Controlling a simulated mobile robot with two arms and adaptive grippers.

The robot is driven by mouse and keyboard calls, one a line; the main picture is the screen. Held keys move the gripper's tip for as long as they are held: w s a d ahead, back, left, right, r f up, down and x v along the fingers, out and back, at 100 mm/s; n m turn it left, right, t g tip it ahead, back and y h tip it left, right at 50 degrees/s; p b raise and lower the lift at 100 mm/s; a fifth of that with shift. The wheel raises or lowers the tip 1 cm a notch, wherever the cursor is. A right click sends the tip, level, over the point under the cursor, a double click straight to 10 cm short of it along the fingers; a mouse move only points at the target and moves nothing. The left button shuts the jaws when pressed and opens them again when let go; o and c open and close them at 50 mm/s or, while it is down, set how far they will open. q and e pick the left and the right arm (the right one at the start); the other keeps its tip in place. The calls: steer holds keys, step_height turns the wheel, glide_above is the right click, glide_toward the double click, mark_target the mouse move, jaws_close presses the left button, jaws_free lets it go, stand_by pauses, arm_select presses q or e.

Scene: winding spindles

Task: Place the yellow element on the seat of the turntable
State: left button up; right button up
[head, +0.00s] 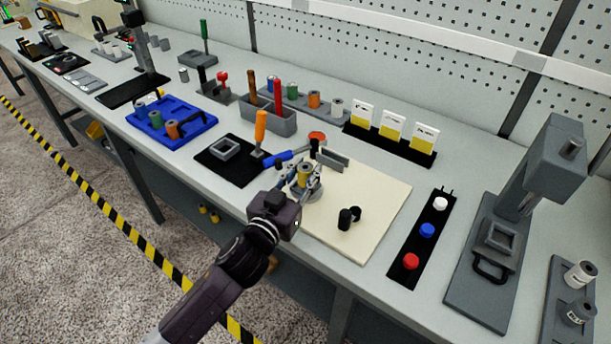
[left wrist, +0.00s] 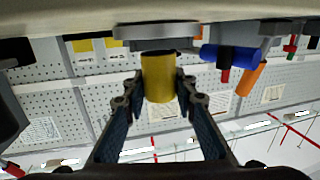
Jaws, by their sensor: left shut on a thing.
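The yellow element (head: 305,174) is a small upright cylinder between the fingers of my left gripper (head: 298,178). It also shows in the left wrist view (left wrist: 158,80), with a finger closed on each side. The turntable (head: 306,194) is a grey round disc on the cream mat, directly under the gripper in the head view. In the upside-down left wrist view its disc (left wrist: 150,31) lies close to one end of the element. The seat is hidden, and I cannot tell whether the element touches it. My right gripper is not in view.
A blue-handled tool (head: 283,158) and an orange-handled screwdriver (head: 261,130) are close behind the gripper. A button strip (head: 420,240) and a grey press (head: 520,220) stand to the right.

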arm_select(q)
steer(key=shift+f, duration=0.65)
steer(key=shift+f, duration=0.2)
steer(key=o, duration=1.2)
steer(key=shift+c, duration=0.2)
